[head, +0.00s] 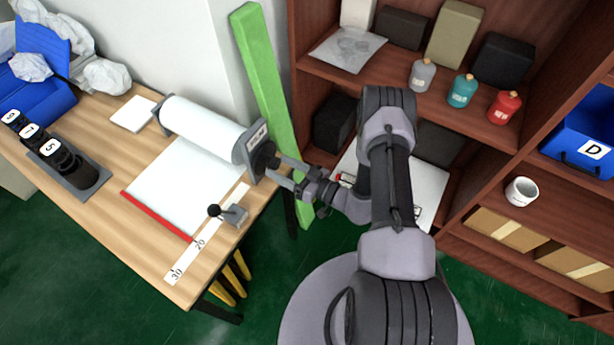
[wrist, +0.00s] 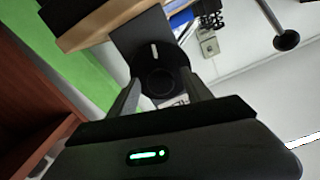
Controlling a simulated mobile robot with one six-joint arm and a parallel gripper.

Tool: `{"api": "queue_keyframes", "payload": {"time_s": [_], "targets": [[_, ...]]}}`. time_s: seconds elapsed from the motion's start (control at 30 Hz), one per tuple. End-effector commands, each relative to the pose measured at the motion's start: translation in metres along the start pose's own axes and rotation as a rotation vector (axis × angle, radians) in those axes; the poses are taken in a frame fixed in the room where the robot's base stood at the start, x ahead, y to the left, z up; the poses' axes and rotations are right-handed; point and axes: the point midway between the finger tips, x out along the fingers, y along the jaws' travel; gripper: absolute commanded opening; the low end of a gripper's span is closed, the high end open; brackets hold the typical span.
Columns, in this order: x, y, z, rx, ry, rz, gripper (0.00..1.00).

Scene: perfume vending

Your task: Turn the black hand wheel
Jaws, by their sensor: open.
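The black hand wheel (head: 264,157) sits on the right end of the paper roll holder, at the table's edge. In the wrist view my gripper (wrist: 161,84) is open, with one finger on each side of the wheel's outline. I cannot tell if the fingers touch it. The white paper roll (head: 202,123) has a sheet drawn out across the table.
A green post (head: 262,75) stands close behind the wheel. A small lever with a black knob (head: 214,210) stands on the table near a scale strip (head: 185,260). Black cylinders in a grey holder (head: 88,180) are at left. A wooden shelf (head: 440,85) with bottles is at right.

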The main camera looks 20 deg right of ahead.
Motion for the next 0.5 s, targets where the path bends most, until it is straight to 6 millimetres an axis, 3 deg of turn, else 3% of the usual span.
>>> {"api": "queue_keyframes", "payload": {"time_s": [0.3,0.5], "targets": [[-0.101,0.001,-0.003,0.001,0.003,0.009,0.58],[-0.141,0.0,-0.001,0.001,0.002,0.005,0.58]]}}
